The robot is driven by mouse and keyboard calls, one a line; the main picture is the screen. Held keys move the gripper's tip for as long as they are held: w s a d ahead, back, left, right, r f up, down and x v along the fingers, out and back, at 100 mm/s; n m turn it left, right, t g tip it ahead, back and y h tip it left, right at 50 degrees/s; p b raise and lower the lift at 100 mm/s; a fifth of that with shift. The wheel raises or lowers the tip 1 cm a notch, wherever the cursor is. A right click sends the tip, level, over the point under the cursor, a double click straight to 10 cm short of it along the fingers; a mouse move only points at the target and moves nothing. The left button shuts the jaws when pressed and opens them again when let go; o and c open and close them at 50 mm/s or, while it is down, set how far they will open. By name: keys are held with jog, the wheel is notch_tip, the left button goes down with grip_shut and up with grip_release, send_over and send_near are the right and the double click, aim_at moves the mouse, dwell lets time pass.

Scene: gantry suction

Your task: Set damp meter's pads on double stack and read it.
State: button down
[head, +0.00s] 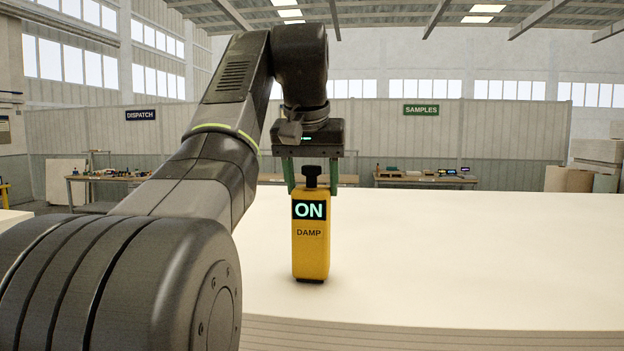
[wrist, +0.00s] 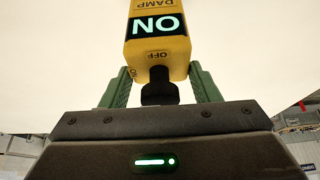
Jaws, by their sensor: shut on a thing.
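The damp meter (head: 311,255) is a yellow upright block labelled DAMP, with a black knob on top and a lit screen reading ON. My gripper (head: 311,186) is shut on its upper part from above, with a green finger on each side. The meter also shows in the wrist view (wrist: 158,57), with its knob toward my gripper (wrist: 160,90) and the word OFF on its top face. The double stack (head: 480,250) is a broad pale stack of sheets. The meter's dark foot is over the stack's top; I cannot tell whether it touches.
The stack's layered front edge (head: 430,336) runs along the bottom. Its top is clear around the meter. At the back are a bench with small items (head: 425,180) under a SAMPLES sign (head: 421,110), another bench (head: 100,178) under a DISPATCH sign (head: 141,115), and stacked boards (head: 597,152) at right.

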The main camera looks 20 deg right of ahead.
jog(key=shift+f, duration=0.1)
jog(key=shift+c, duration=2.1)
grip_release()
jog(key=p+v, duration=0.1)
jog(key=v, duration=0.6)
jog(key=shift+s+a+r+p, duration=0.1)
jog(key=shift+r+p, duration=0.15)
jog(key=shift+p, duration=0.15)
jog(key=shift+f, duration=0.1)
jog(key=b+x, duration=0.2)
jog(key=x, duration=0.5)
jog(key=shift+f, duration=0.1)
jog(key=shift+r, duration=0.3)
